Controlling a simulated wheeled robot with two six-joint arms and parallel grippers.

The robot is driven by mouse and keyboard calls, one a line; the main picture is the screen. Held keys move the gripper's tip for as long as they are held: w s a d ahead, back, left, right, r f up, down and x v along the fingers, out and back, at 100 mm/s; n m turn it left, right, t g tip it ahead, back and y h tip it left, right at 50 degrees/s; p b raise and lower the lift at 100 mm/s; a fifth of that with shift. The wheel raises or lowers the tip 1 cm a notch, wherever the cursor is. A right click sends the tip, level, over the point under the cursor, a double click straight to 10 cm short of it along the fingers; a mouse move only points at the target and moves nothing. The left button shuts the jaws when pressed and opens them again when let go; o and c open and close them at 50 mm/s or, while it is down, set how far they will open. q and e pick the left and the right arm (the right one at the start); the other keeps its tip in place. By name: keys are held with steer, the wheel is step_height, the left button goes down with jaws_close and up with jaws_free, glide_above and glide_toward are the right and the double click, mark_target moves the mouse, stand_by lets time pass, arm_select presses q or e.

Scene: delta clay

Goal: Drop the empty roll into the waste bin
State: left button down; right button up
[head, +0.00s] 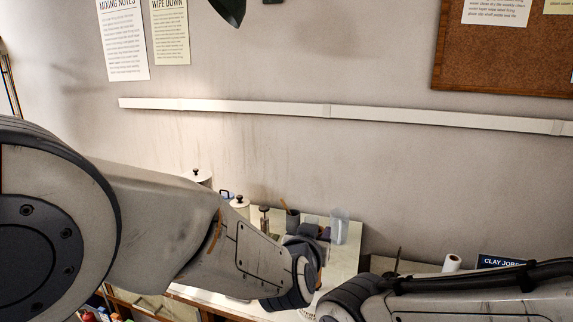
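A small white roll-shaped thing (452,263) stands at the back right, just left of a dark sign reading "CLAY JOBS" (500,262). I cannot tell whether it is the empty roll. No waste bin shows in the head view. My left arm comes in from the left and reaches down to the middle, over the white counter. My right arm lies across the bottom right. Neither gripper's fingers can be made out; the arms and the picture's lower edge hide that area.
Along the wall stand lidded pale jars (240,203), a dark cup with a tool (292,218) and a clear container (340,226). A pale board (347,250) leans behind my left wrist. Shelves with small coloured items (103,313) show low left.

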arm_select(q)
steer(key=w+a+f+n+y+b, duration=0.3)
steer(key=a+f+y+b, duration=0.1)
steer(key=a+f, duration=1.8)
steer(key=a+b, duration=0.1)
steer(key=a, duration=0.2)
steer(key=shift+f+n+t, duration=0.3)
steer(key=shift+f, duration=0.05)
arm_select(e)
steer(key=f, duration=0.5)
steer(key=shift+w+a+f, duration=0.1)
steer(key=shift+w+f, duration=0.15)
arm_select(q)
steer(key=shift+w, duration=0.1)
